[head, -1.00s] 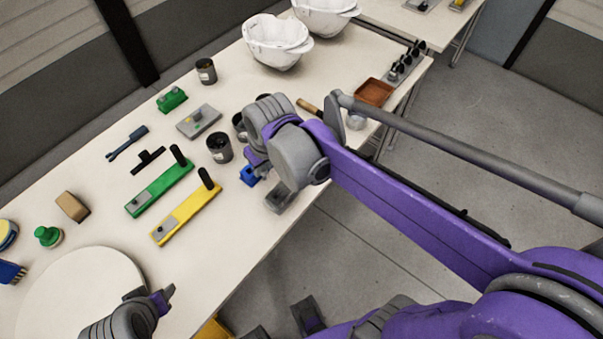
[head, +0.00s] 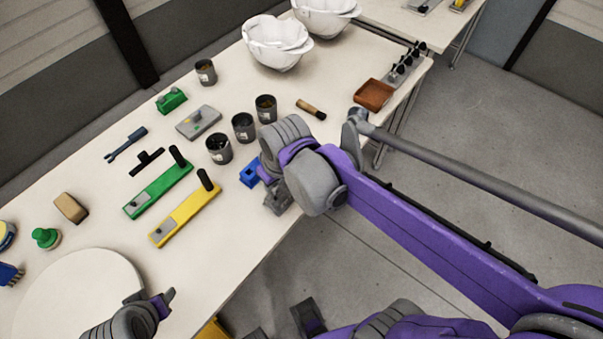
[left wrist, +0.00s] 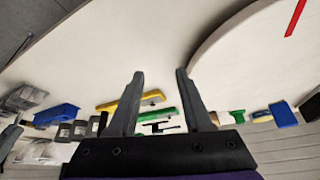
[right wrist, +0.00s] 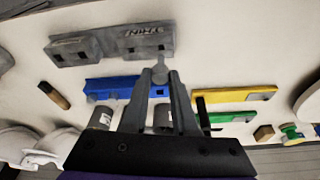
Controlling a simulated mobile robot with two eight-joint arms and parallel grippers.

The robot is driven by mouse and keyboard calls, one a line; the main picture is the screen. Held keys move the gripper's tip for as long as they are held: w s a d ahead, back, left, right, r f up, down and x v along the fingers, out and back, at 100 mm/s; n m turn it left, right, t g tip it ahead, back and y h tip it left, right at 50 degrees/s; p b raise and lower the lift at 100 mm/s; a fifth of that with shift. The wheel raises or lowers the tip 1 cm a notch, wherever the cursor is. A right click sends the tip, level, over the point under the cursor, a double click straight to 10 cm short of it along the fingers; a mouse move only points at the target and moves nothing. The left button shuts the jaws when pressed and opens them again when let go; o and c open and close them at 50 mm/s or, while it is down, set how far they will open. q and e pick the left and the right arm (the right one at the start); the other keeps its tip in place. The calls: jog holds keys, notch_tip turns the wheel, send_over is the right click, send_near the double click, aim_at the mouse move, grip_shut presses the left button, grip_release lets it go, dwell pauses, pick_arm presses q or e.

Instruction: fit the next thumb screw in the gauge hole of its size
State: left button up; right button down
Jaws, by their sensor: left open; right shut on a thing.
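My right gripper (right wrist: 160,82) is shut on a small grey thumb screw (right wrist: 160,73), seen in the right wrist view. The screw's narrow end points toward the edge of the grey gauge block (right wrist: 110,44); I cannot tell whether they touch. The block has dark holes and lettering on its face. In the head view the grey block (head: 277,198) lies near the table's front edge, partly hidden by my right gripper. A blue block (head: 250,172) sits just behind it, and also shows in the right wrist view (right wrist: 110,86). My left gripper (left wrist: 160,73) is open and empty near the round white disc (head: 75,300).
Several dark cups (head: 243,126) stand behind the blue block. Green (head: 158,190) and yellow (head: 184,217) bars with black handles lie to the left. A brown tray (head: 373,95) and white helmet shells (head: 277,45) are farther back. The grey table edge is close by my right arm.

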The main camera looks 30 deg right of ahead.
pick_arm(q)
jog(key=shift+f, duration=0.15)
pick_arm(e)
jog(key=shift+f, duration=0.25)
pick_arm(q)
jog(key=shift+s+f+b, duration=0.1)
jog(key=shift+f+b, duration=0.2)
jog(key=shift+b, duration=0.1)
pick_arm(e)
jog(key=shift+f, duration=0.4)
pick_arm(q)
jog(key=shift+f+b, duration=0.45)
jog(key=shift+f, duration=0.05)
pick_arm(e)
jog(key=shift+f, duration=0.75)
pick_arm(q)
jog(key=shift+r, duration=0.1)
pick_arm(e)
jog(key=shift+r, duration=0.1)
pick_arm(q)
jog(key=shift+w+r+p, duration=0.2)
jog(key=shift+r+p, duration=0.95)
jog(key=shift+r, duration=0.05)
pick_arm(e)
jog(key=shift+r, duration=1.35)
pick_arm(q)
jog(key=shift+f, duration=0.2)
pick_arm(e)
jog(key=shift+f, duration=0.25)
